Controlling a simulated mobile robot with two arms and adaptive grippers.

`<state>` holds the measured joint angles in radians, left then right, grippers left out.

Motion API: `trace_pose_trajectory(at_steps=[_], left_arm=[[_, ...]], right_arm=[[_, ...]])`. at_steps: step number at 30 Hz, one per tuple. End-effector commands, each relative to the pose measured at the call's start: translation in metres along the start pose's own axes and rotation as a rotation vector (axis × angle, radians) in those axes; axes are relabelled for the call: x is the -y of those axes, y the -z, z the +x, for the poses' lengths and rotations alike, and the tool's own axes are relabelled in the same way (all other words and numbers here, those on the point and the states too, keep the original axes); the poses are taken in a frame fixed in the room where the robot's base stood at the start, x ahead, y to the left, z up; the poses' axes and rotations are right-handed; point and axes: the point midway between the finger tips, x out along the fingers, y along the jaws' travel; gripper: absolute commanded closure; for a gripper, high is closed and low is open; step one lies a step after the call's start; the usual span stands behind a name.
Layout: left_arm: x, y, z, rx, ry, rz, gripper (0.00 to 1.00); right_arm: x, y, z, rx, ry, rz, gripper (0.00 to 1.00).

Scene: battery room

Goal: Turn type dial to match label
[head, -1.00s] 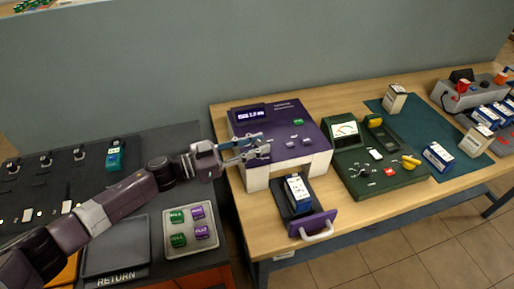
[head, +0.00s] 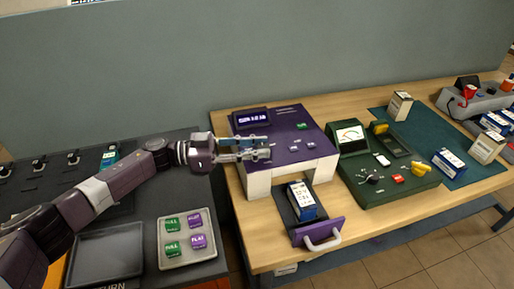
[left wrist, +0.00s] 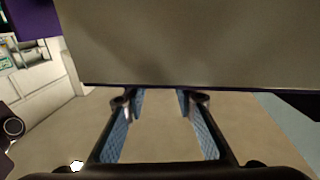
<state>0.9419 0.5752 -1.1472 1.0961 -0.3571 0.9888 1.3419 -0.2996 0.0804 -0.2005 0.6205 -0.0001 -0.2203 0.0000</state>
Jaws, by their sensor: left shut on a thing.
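The purple-topped machine (head: 288,117) with white sides stands on the wooden table. Its lit display (head: 250,118) carries text too small to read. My left gripper (head: 268,149) reaches in from the left, lying level over the front left of the purple top, its fingers around something that they hide, seemingly the type dial. In the left wrist view the two blue-padded fingers (left wrist: 160,105) show apart, and I cannot make out the held thing. A labelled white and blue battery (head: 301,199) lies in the pulled-out drawer (head: 318,230). My right gripper is not in view.
A green meter box (head: 386,185) with a yellow lever stands to the right. More batteries (head: 447,162) and a green mat (head: 475,171) lie beyond it. A grey tray (head: 189,258) with green and purple tags lies on the dark bench at left.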

Motion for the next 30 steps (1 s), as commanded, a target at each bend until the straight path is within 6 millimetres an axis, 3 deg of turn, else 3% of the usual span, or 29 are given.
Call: trace_pose_trajectory(at_steps=[2, 3, 7, 19, 30], left_arm=[[0.0, -0.001, 0.0, 0.002, 0.001, -0.001, 0.98], [0.0, -0.001, 0.0, 0.002, 0.001, -0.001, 0.71], [0.0, -0.001, 0.0, 0.001, 0.001, -0.001, 0.57], [0.001, -0.001, -0.008, 0.001, 0.003, -0.001, 0.56], [0.001, -0.002, -0.082, 0.003, 0.005, -0.001, 0.56]], right_arm=[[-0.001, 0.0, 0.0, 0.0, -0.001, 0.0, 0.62], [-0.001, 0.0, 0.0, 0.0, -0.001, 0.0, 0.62], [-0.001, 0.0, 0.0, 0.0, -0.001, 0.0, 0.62], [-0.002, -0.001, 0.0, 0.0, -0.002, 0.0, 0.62], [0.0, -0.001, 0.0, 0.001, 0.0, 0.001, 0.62]])
